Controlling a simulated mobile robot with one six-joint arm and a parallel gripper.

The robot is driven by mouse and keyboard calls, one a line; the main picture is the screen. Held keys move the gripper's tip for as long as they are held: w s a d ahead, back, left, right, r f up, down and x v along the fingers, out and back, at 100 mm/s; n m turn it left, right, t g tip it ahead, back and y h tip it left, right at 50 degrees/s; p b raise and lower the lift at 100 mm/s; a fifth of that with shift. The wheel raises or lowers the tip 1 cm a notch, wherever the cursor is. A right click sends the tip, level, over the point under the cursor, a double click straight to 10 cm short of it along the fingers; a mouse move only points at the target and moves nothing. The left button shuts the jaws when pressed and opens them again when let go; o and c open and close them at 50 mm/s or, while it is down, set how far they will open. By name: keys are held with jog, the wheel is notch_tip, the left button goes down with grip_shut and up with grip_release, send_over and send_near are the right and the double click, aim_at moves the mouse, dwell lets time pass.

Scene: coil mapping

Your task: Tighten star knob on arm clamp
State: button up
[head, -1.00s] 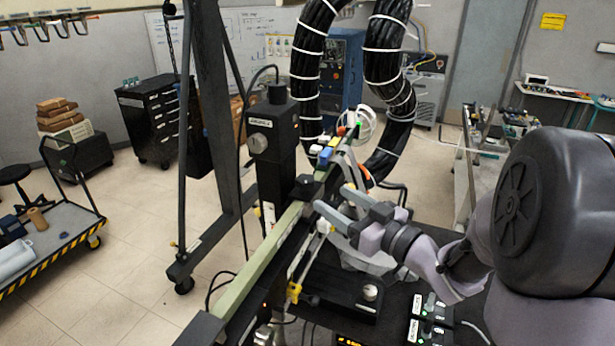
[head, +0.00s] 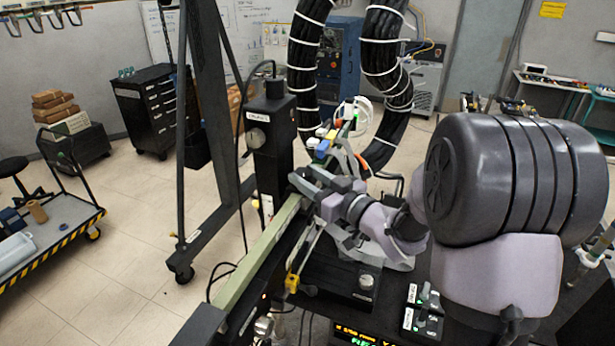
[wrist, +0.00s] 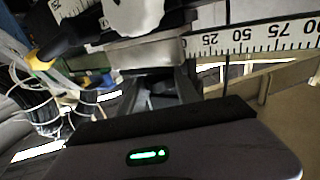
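My gripper (head: 302,174) is at the far part of the long green-topped rail (head: 250,281), beside the black upright post (head: 271,165), in the head view. Its two grey fingers point left across the rail. The gap between them looks narrow, and I cannot tell whether they touch anything. The dark star knob is not clearly visible now; the fingers cover the place where a dark knob stood on the rail. In the wrist view, a white scale (wrist: 262,38) runs across the top, and a pale block (wrist: 150,50) sits at the upper middle.
A box with a silver knob (head: 365,282) and a switch box (head: 424,310) lie on the black bench below my arm. Thick black cable loops (head: 385,70) hang behind the rail. A frame leg (head: 212,100) stands left.

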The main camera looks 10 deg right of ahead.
grip_shut()
jog(key=h+b, duration=0.1)
jog(key=b, duration=0.1)
jog(key=m+t+h+b, duration=0.1)
jog(key=b, duration=0.2)
jog(key=shift+a+f, duration=0.2)
jog(key=shift+f, duration=0.2)
jog(key=m+h+b, duration=0.1)
jog(key=b, duration=0.2)
jog(key=m+h+b, duration=0.1)
jog(key=h+b, duration=0.1)
jog(key=b, duration=0.1)
jog(key=m+t+h+b, duration=0.1)
jog(key=b, duration=0.2)
jog(key=shift+s+a+f+h+b, duration=0.15)
jog(key=shift+a+f+h+b, duration=0.05)
jog(key=shift+a+h+b, duration=0.1)
jog(key=m+h+b, duration=0.1)
jog(key=h+b, duration=0.1)
jog(key=b, duration=0.1)
jog(key=shift+r+m, duration=0.2)
jog(key=shift+m, duration=0.2)
jog(key=shift+r+m+h+b, duration=0.25)
jog(key=shift+m+h, duration=0.2)
jog(key=shift+h, duration=0.3)
jog(key=shift+r+m+h+b, duration=0.2)
jog(key=shift+m+h, duration=0.25)
jog(key=shift+h, duration=0.3)
